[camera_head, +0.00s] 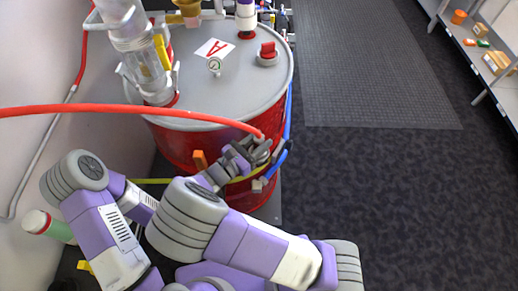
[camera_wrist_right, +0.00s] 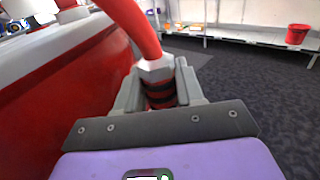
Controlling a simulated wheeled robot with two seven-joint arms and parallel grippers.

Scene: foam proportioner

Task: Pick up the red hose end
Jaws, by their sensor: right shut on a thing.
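The red hose (camera_head: 130,109) arcs in from the left edge in the head view, across the front of the red drum, down to its end at my right gripper (camera_head: 255,154). In the right wrist view the right gripper (camera_wrist_right: 157,92) is shut on the red hose end, with one finger on each side. The hose end has a pale hexagonal collar (camera_wrist_right: 156,68) and a dark ribbed part (camera_wrist_right: 160,93) between the fingers. The red hose (camera_wrist_right: 134,24) rises from the collar. My left gripper is not in view.
The red drum (camera_head: 180,146) with a grey lid stands close beside the right gripper. A clear cylinder fitting (camera_head: 146,68), a gauge (camera_head: 215,65) and a red cap (camera_head: 267,51) are on the lid. Open dark floor (camera_head: 390,180) lies right; shelves (camera_head: 481,50) stand far right.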

